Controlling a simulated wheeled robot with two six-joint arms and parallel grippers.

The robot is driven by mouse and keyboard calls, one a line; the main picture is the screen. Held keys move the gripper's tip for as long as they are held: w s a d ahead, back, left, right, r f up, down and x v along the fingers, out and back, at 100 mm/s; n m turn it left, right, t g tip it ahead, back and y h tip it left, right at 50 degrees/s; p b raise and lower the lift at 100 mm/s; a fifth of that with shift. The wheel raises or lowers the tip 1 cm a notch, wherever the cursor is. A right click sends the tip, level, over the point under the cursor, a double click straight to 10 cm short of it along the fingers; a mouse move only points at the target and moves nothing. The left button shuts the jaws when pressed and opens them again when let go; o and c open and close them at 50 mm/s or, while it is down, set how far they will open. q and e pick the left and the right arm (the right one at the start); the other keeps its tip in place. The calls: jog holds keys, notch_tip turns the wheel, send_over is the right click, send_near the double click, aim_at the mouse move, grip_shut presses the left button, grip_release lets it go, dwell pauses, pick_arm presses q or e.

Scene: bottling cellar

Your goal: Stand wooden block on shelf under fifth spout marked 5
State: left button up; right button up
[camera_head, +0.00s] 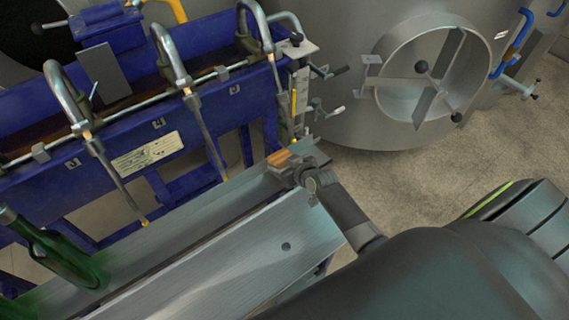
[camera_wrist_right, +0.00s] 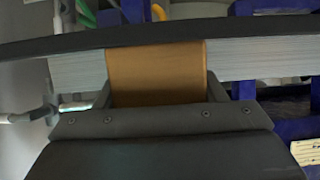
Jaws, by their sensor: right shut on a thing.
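The wooden block (camera_head: 281,157) is orange-brown and sits between the jaws of my right gripper (camera_head: 291,167). It is over the far right end of the metal shelf (camera_head: 240,262); I cannot tell whether it touches the shelf. In the right wrist view the block (camera_wrist_right: 155,75) fills the space between the fingers, its lower part hidden by the gripper. Three spouts show: a left one (camera_head: 118,182), a middle one (camera_head: 206,132) and a right one (camera_head: 280,92), which hangs close to the block. My left gripper is out of view.
A green bottle (camera_head: 62,258) stands on the shelf at the left. The blue filler frame (camera_head: 105,178) runs behind the shelf. A steel tank (camera_head: 345,110) with a round hatch stands behind at the right. The shelf between bottle and block is clear.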

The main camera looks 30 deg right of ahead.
jog(key=o, duration=1.2)
jog(key=shift+c, duration=0.2)
jog(key=p+v, duration=0.1)
jog(key=v, duration=1.6)
jog(key=shift+s, duration=0.2)
jog(key=shift+r, duration=0.15)
